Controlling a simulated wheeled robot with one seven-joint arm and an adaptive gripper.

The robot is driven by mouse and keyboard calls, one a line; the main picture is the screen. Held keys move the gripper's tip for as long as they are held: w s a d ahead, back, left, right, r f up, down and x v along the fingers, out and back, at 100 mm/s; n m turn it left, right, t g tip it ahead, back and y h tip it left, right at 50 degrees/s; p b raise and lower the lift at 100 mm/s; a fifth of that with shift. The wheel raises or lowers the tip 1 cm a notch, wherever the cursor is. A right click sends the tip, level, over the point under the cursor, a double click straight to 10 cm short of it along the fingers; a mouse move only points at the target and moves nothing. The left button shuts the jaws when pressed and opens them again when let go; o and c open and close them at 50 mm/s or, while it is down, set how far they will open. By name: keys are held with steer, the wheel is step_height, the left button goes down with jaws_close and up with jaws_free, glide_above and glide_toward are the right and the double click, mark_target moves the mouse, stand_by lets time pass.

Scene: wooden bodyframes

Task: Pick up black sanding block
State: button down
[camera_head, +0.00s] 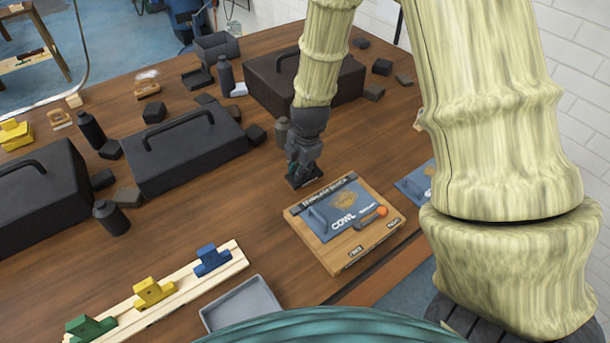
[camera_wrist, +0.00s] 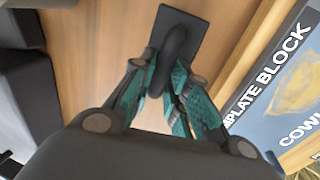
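The black sanding block (camera_head: 304,181) is a small flat dark plate with a raised rounded handle. It is at the table's middle, just behind the wooden template board. In the wrist view the block (camera_wrist: 191,29) shows at the top centre, its handle running toward the camera. My gripper (camera_head: 298,168) points down over it. In the wrist view the teal-padded fingers of my gripper (camera_wrist: 163,66) sit on both sides of the handle and appear to touch it. The fingers hide part of the block. I cannot tell whether it is clear of the table.
The wooden template board (camera_head: 345,263) lies close in front. Black toolboxes (camera_head: 190,152) stand left and behind (camera_head: 300,80), with dark bottles and small blocks around them. A rail with coloured pieces (camera_head: 150,300) and a grey tray (camera_head: 242,306) are at front left. Bare wood lies left of my gripper.

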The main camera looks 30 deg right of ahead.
stand_by(0.6)
steer(key=shift+w+r+b, duration=0.1)
steer(key=shift+r+b, duration=0.2)
steer(key=shift+r, duration=0.3)
steer(key=shift+r+b, duration=1)
steer(key=shift+r, duration=3.4)
